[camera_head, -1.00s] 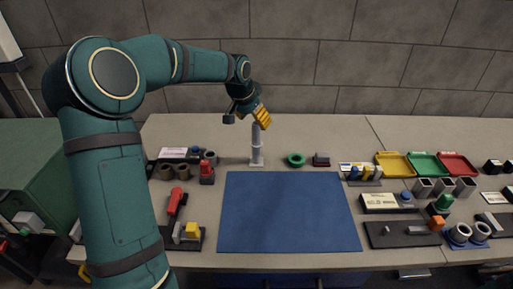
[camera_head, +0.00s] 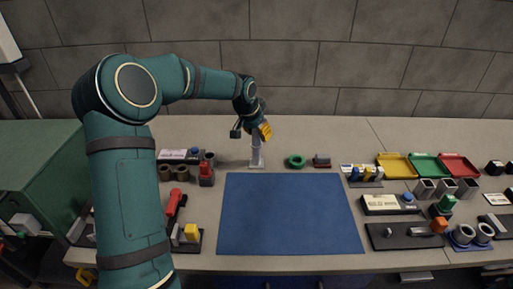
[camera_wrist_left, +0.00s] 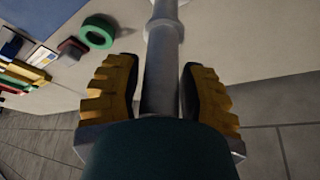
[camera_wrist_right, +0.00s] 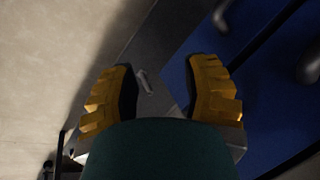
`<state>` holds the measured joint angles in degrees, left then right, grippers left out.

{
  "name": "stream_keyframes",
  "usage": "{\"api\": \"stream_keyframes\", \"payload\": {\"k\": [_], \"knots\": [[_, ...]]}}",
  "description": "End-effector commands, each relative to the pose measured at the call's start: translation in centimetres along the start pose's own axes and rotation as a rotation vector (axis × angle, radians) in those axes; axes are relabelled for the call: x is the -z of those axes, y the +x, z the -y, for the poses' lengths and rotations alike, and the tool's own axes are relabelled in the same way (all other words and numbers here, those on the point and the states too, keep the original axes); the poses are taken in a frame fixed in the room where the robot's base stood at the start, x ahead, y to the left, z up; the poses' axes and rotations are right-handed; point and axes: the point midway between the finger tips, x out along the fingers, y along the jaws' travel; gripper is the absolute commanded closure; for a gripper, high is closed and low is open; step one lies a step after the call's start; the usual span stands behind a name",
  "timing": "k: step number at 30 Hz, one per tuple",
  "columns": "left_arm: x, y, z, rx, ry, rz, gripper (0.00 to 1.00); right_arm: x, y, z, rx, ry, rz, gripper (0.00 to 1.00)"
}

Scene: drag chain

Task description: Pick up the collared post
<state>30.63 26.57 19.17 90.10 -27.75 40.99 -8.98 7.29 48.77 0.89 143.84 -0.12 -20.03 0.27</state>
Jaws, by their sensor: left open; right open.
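The collared post (camera_head: 256,153) is a grey upright post on a small pale base, standing behind the blue mat. In the left wrist view the post (camera_wrist_left: 162,70) runs between my fingers, with its wider collar beyond the fingertips. My left gripper (camera_head: 262,132) is at the upper part of the post. In its wrist view the yellow fingers of my left gripper (camera_wrist_left: 158,85) stand open on both sides of the post, with small gaps. My right gripper (camera_wrist_right: 162,85) is open and empty in its own wrist view and does not show in the head view.
The blue mat (camera_head: 290,215) is clear. A green ring (camera_head: 296,161) and a small dark block with red (camera_head: 321,161) stand right of the post. A red-topped item (camera_head: 206,174) stands to its left. Coloured trays (camera_head: 430,166) and fixtures fill the right side.

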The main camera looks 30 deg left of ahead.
Motion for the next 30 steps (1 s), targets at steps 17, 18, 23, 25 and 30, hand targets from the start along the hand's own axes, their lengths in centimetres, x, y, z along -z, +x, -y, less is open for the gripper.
{"api": "stream_keyframes", "payload": {"k": [17, 18, 23, 25, 30], "knots": [[0.0, -0.1, 0.0, -0.001, 0.0, 0.001, 1.0, 0.0, 0.0, 0.0, 0.0, 0.0, 0.0, 0.53], [0.1, -0.2, 0.0, 0.0, 0.0, 0.001, 1.0, 0.0, -0.1, 0.0, 0.0, 0.0, 0.0, 0.53], [1.0, -2.3, 0.0, 0.002, 0.001, -0.002, 1.0, 0.0, -0.6, 0.2, 0.0, 0.0, 0.002, 0.53], [1.6, -3.6, 0.0, 0.002, 0.0, -0.002, 1.0, -0.1, -0.9, 0.3, 0.0, 0.001, 0.004, 0.53], [2.8, -6.7, 0.0, 0.001, 0.001, -0.002, 1.0, 0.1, -1.5, 0.6, 0.0, 0.002, 0.002, 0.53]]}}
